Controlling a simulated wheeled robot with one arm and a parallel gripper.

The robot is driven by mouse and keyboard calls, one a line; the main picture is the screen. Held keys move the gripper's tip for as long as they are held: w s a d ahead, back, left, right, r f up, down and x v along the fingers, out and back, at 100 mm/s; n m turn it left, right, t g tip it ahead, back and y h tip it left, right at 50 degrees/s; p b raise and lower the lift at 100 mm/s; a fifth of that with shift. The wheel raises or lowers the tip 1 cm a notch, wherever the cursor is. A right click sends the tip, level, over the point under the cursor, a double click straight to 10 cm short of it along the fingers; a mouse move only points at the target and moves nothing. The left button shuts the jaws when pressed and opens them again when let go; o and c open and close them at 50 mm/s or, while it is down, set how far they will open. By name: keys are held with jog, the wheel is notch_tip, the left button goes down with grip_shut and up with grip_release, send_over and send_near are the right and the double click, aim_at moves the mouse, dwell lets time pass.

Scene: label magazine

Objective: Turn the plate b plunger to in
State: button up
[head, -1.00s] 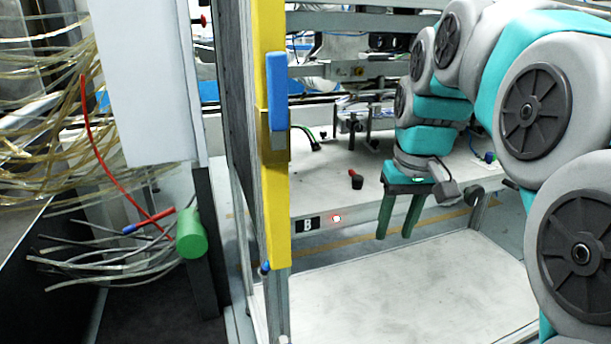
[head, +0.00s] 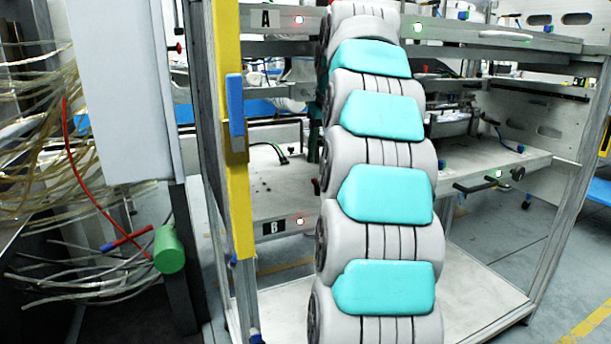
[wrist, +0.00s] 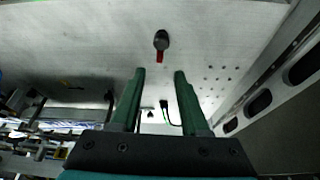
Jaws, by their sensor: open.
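The plate b plunger (wrist: 161,40) is a small dark knob with a red tip, set on the grey surface of plate b (wrist: 90,35) in the wrist view. Its red tip points down the picture, toward my gripper. My gripper (wrist: 160,72) has two green fingers, spread apart with nothing between them. The plunger is beyond the fingertips, about centred on the gap, and apart from them. In the head view plate b (head: 470,168) is the lower shelf with the B label (head: 275,228). My arm hides the plunger and most of the gripper there.
Plate A (head: 450,32) lies above plate b. A yellow post (head: 232,150) with a blue handle (head: 236,104) stands left of my arm. Small holes dot the plate right of the plunger. A side wall with oval slots (wrist: 275,95) bounds the right of the wrist view.

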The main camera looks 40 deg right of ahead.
aim_at(316, 180)
jog(key=shift+x, duration=3.6)
jog(key=shift+s, duration=0.1)
grip_shut()
